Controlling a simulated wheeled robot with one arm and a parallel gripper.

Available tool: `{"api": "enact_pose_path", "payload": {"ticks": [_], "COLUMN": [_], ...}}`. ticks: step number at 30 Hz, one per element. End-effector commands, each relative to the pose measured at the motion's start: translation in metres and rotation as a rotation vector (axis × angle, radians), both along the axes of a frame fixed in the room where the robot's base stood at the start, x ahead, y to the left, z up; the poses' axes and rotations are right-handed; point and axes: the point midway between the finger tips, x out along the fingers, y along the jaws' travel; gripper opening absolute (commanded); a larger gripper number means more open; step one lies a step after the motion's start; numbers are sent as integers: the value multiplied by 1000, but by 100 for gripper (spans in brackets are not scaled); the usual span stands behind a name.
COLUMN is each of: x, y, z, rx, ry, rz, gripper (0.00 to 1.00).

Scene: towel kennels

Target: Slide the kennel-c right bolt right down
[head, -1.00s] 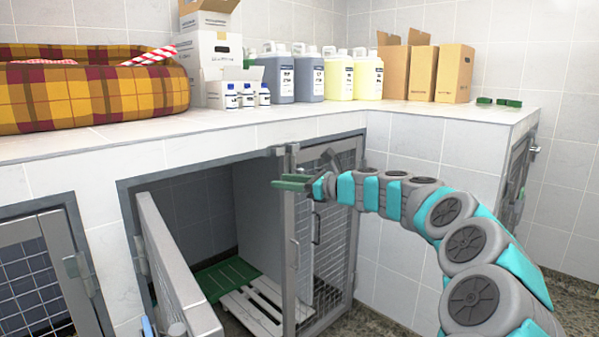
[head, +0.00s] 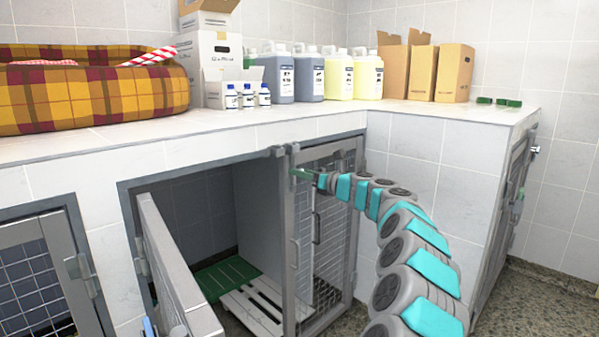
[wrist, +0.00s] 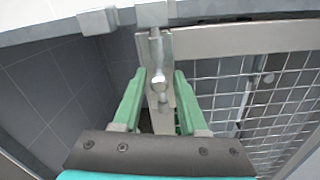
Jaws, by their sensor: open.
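The right door (head: 291,240) of the middle kennel, a grey metal frame with wire mesh, carries a bolt at its upper free corner. In the wrist view the bolt (wrist: 157,50) is an upright metal rod with a round knob (wrist: 158,82), just below a light block on the top frame. My gripper (head: 300,174) is at that corner in the head view. In the wrist view my gripper (wrist: 156,90) is open, one green finger on each side of the knob. Whether either finger touches it, I cannot tell. The bolt is mostly hidden in the head view.
The kennel's left door (head: 172,262) stands swung open. The counter (head: 250,133) overhangs above, holding a plaid bed (head: 90,95), bottles and boxes. Another mesh door (head: 40,275) is at left.

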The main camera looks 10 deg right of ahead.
Motion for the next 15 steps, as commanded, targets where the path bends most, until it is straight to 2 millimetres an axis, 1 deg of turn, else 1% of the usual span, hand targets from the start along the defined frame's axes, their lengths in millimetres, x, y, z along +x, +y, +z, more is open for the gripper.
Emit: {"api": "enact_pose_path", "payload": {"ticks": [6, 14, 15], "x": [7, 7, 7], "y": [5, 6, 6], "z": [2, 2, 2], "rx": [-2, -1, -1], "ry": [-5, -4, -4], "rz": [-1, 0, 1], "gripper": [42, 42, 41]}}
